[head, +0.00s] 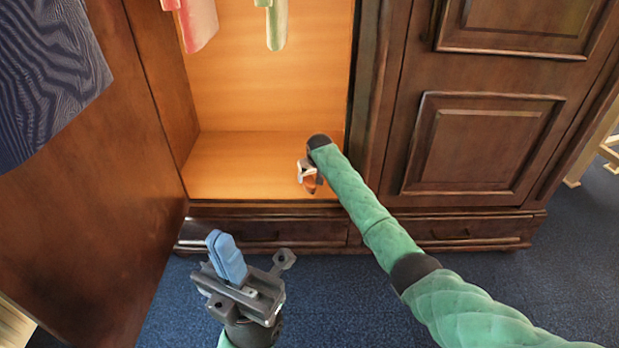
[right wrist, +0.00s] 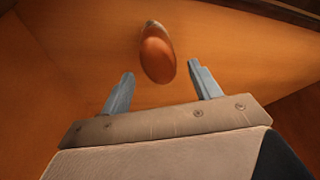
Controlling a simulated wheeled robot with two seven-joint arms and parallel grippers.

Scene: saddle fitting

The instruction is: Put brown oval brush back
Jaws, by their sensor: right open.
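The brown oval brush (right wrist: 157,52) shows in the right wrist view against the orange wood inside the wardrobe. It lies ahead of my right gripper (right wrist: 160,82), between the lines of its two fingers, and neither finger touches it. That gripper is open and empty. In the head view my right gripper (head: 309,176) is low inside the wardrobe, near the front right of its floor, and the wrist hides part of that spot. My left gripper (head: 222,240) is outside, in front of the wardrobe, with its blue fingers together and nothing seen between them.
The wardrobe floor (head: 235,165) is clear on its left. A pink garment (head: 199,22) and a green garment (head: 277,25) hang above. The open door (head: 110,190) stands at left with a dark patterned cloth (head: 45,75). A closed panelled door (head: 485,145) is at right.

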